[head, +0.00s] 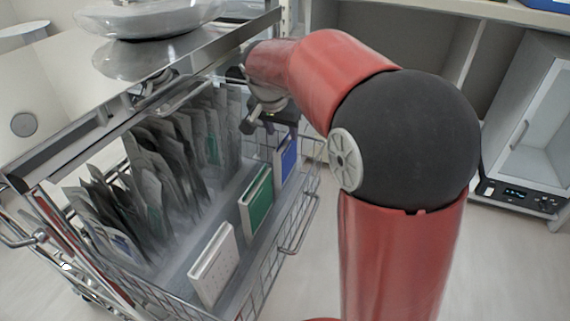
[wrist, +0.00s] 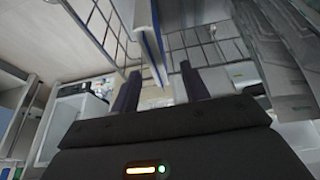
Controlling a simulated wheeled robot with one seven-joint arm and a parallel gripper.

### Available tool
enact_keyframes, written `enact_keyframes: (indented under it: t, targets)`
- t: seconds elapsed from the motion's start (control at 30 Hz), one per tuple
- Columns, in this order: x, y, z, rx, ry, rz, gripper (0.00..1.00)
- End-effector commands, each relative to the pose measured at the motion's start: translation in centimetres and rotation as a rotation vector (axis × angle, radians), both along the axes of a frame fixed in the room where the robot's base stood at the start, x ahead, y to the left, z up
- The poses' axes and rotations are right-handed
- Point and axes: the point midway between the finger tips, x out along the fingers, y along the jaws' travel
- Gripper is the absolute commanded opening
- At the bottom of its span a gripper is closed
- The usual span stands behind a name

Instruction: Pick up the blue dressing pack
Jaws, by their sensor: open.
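The blue dressing pack (head: 286,157) stands upright at the far end of a row of packs in the wire basket, partly hidden by my gripper (head: 262,112). My gripper is open, above the pack in the head view. In the wrist view the pack (wrist: 151,32) shows nearly edge-on, with a pale face and blue edge. It lines up with the gap between the two dark fingers of my gripper (wrist: 160,70). I cannot tell whether either finger touches it.
A green pack (head: 257,199) and a white pack (head: 214,264) stand nearer in the same row. Several grey pouches (head: 160,165) fill the basket's left side. The wire basket wall (head: 304,215) and a metal shelf (head: 150,72) with a dish border the space.

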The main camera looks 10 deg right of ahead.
Motion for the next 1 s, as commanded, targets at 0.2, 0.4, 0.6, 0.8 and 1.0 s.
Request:
enact_keyframes:
  t: [0.2,0.4,0.6,0.8,1.0]
  targets:
    - [0.6,-0.7,-2.5,0.0,0.003,-0.001,0.45]
    - [1.0,-1.4,-5.4,0.0,0.004,0.0,0.45]
    - [1.5,-1.8,-6.8,0.0,0.002,0.001,0.45]
    - [1.5,-1.8,-6.8,0.0,0.001,0.001,0.45]
    - [1.5,-1.7,-6.9,0.0,0.001,0.002,0.45]
